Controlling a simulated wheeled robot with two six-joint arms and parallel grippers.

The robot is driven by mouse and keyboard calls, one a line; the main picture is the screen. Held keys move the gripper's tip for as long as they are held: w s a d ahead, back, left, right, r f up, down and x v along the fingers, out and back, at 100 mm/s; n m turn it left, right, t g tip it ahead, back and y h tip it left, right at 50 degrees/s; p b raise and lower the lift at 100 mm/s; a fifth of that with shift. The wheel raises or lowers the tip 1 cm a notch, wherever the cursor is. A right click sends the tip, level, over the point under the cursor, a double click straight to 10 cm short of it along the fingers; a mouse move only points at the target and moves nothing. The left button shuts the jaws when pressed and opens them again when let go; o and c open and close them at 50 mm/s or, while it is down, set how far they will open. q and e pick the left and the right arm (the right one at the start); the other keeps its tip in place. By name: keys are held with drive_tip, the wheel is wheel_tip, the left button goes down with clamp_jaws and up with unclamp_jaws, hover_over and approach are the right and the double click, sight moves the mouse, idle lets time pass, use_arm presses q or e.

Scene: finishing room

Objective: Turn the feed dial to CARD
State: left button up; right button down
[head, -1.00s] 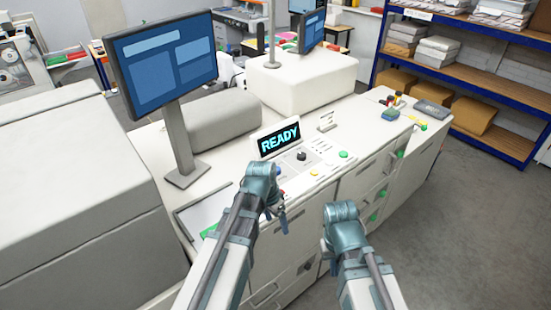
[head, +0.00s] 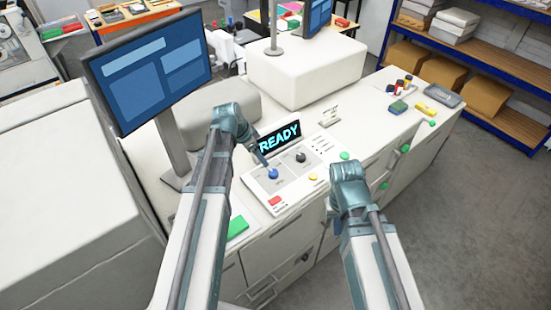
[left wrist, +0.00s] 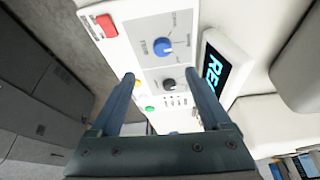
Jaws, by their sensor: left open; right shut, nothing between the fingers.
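The control panel has two dials, a blue one (head: 273,174) and a black one (head: 300,157); I cannot read which is the feed dial. In the left wrist view the blue dial (left wrist: 163,46) has markings around it, too small to read, and the black dial (left wrist: 169,85) is beside it. My left gripper (left wrist: 160,70) is open and empty; its fingers point toward the panel, with both dials showing between or just beyond them. In the head view its finger is close to the blue dial; contact cannot be told. My right gripper (head: 350,178) is shut and empty, in front of the cabinet.
A READY display (head: 279,136) stands behind the dials. A monitor (head: 150,72) stands at the left. A white housing (head: 305,75) is behind.

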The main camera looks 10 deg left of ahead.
sight(273, 172)
use_arm(q)
drive_tip(key=b+x, duration=0.8)
drive_tip(key=x, duration=0.1)
drive_tip(key=b+x, duration=0.4)
drive_tip(key=x, duration=0.1)
drive_tip(key=shift+w+r+b, duration=0.15)
drive_tip(key=shift+w+b, duration=0.2)
drive_tip(key=shift+b, duration=0.05)
use_arm(e)
wheel_tip(273, 172, down, 13)
drive_tip(key=shift+w+r, duration=0.2)
drive_tip(key=shift+w, duration=0.1)
use_arm(q)
clamp_jaws()
